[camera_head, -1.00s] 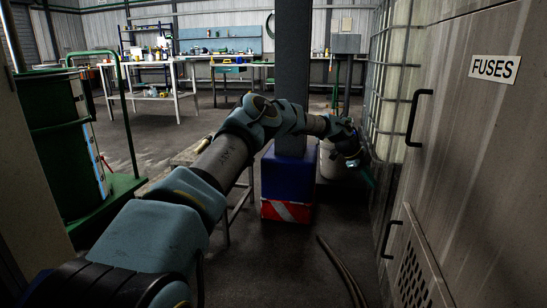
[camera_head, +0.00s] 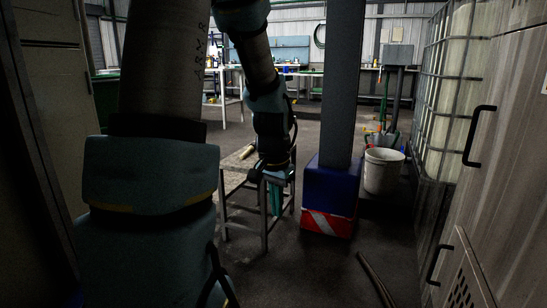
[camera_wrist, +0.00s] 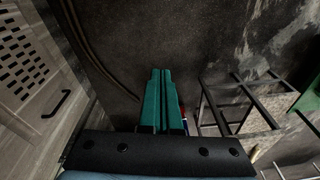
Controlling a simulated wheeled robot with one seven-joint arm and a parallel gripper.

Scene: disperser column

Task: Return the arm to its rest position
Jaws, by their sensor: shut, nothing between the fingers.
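My gripper (camera_head: 275,198) hangs at the end of my folded arm in the head view, pointing down beside a low metal-legged stand (camera_head: 264,225). In the wrist view, my gripper's green fingers (camera_wrist: 160,75) lie close together over bare dark floor, with nothing between them. My upper arm and elbow fill the left and upper left of the head view.
A column with a blue and red-white base (camera_head: 331,190) stands right of my gripper. A white bucket (camera_head: 382,172) is behind it. A caged tank (camera_head: 446,95) and a cabinet (camera_head: 505,165) line the right. A hose (camera_head: 377,280) lies on the floor.

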